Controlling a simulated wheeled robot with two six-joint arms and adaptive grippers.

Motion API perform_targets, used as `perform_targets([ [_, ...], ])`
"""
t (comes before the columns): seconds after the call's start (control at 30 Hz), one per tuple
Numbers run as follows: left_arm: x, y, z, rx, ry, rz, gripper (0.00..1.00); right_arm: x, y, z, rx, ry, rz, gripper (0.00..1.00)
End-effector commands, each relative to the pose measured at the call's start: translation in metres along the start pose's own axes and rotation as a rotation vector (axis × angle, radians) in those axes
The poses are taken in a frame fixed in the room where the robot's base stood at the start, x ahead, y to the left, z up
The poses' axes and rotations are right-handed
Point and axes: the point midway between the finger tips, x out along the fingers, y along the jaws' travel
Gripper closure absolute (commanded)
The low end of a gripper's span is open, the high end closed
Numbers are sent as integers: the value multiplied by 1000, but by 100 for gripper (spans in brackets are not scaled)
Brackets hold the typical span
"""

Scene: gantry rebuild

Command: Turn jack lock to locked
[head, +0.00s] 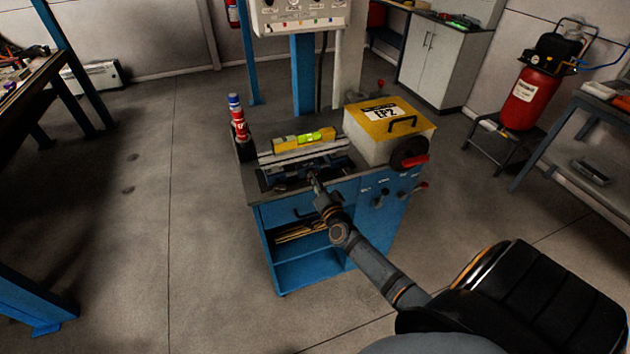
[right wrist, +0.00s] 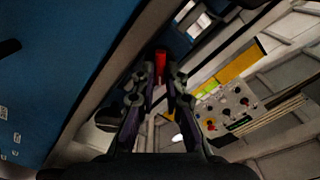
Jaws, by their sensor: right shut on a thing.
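My right gripper (head: 314,182) reaches in from the lower right to the front of the dark and silver fixture (head: 300,160) on the blue cart. In the right wrist view my right gripper (right wrist: 160,82) has its fingers closed on a small red lever (right wrist: 160,61), which looks like the jack lock handle. Only the red end shows beyond the fingertips; its base is hard to make out. In the head view the gripper hides this lever. I cannot read whether the lock stands locked or unlocked. My left gripper is out of view.
A yellow spirit level (head: 303,140) lies behind the fixture. A spray can (head: 238,118) stands at the cart's back left. A yellow-topped box (head: 388,128) marked EP2 sits on the right. Red handles (head: 414,161) stick out at the cart's right side. The floor left of the cart is clear.

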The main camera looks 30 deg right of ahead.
Motion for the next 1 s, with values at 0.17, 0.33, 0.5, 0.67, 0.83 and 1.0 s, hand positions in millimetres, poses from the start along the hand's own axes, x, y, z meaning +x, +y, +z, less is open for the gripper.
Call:
perform_targets([
  [0.17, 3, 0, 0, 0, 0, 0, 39, 0, 2, 1, 167, 0, 1, 100],
  [0.33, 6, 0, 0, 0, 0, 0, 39, 0, 2, 1, 324, 0, 1, 100],
  [0.5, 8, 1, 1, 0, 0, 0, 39, 0, 3, 1, 462, 0, 1, 100],
  [0.67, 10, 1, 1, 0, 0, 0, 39, 0, 4, 2, 567, 0, 1, 100],
  [0.83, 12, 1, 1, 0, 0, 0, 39, 0, 4, 2, 647, 0, 2, 100],
  [1.0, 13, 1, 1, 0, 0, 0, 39, 0, 4, 2, 692, 0, 2, 100],
])
